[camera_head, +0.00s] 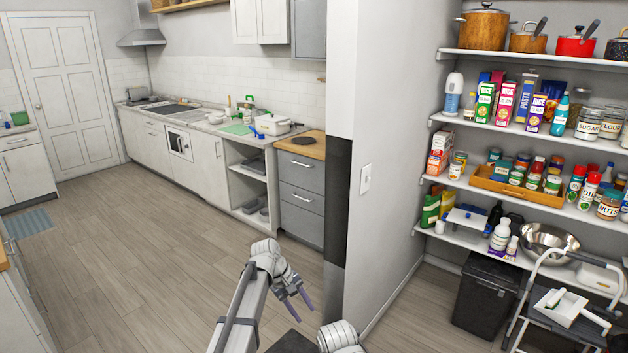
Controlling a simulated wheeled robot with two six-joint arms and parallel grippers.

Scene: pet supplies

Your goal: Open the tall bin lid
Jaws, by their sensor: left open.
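A black tall bin (482,300) stands on the floor under the pantry shelves at the right, and its flat lid looks shut. My left gripper (297,304) is open and empty, with its two fingers pointing down and to the right. It is in the lower middle, in front of the white wall's end and well to the left of the bin. Part of a white arm link of mine shows at the bottom edge, but my right gripper's fingers are not visible.
A folding step stool (540,285) stands right of the bin. Wooden floor (150,240) is clear at left.

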